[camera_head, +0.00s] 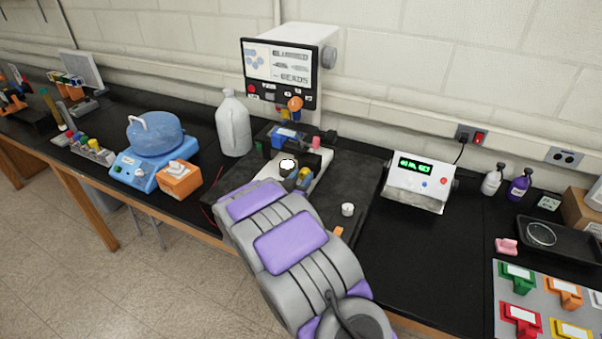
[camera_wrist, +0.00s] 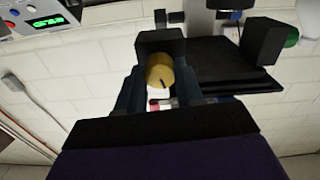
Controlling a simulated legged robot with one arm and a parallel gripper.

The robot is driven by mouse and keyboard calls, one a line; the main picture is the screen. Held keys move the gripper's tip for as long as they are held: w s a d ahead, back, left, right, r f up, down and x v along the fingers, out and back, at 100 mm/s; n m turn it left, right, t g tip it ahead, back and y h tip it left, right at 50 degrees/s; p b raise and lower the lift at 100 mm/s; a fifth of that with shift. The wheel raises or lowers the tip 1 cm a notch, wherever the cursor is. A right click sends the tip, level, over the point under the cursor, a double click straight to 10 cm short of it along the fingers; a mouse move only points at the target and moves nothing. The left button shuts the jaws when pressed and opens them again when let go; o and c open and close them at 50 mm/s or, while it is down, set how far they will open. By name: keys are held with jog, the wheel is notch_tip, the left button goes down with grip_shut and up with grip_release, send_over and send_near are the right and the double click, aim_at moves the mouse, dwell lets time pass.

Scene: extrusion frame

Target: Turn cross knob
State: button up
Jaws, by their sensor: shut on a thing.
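My gripper (camera_wrist: 160,88) shows in the wrist view with one dark finger on each side of a yellow-gold round knob (camera_wrist: 157,70). It is shut on this knob, which has a small dark mark on its front. The knob sits in front of a black block. I cannot make out a cross shape on it. In the head view my arm reaches to the bench equipment in the middle, and the fingertips cannot be told apart there. A yellow part (camera_head: 304,174) shows just beyond the end of my arm; I cannot tell whether it is the same knob.
A screened machine (camera_head: 279,72) with an orange knob stands behind the work spot. A white jug (camera_head: 233,125), an orange box (camera_head: 179,180) and a blue heater (camera_head: 145,170) are on the left. A meter (camera_head: 420,181) stands on the right. Black bench shows clear in front of it.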

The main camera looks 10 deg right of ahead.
jog(key=n+p, duration=0.1)
jog(key=p, duration=0.2)
jog(key=r+n+p, duration=0.1)
jog(key=n+p, duration=0.1)
jog(key=p, duration=0.1)
jog(key=shift+w+a, duration=0.1)
jog(key=shift+a, duration=0.05)
jog(key=n+p, duration=0.2)
jog(key=p, duration=0.1)
jog(key=shift+f+n+p, duration=0.1)
jog(key=shift+n+p, duration=0.2)
jog(key=shift+p, duration=0.1)
jog(key=n+p, duration=0.2)
jog(key=shift+f+n+p, duration=0.1)
jog(key=shift+n+p, duration=0.2)
jog(key=shift+p, duration=0.1)
jog(key=shift+a+f+n+p, duration=0.1)
jog(key=shift+f+n+p, duration=0.05)
jog(key=shift+n+p, duration=1.15)
jog(key=shift+n, duration=0.3)
jog(key=o, duration=1)
jog(key=shift+w+a+f, duration=0.1)
jog(key=shift+w+f, duration=0.05)
jog(key=shift+f, duration=0.05)
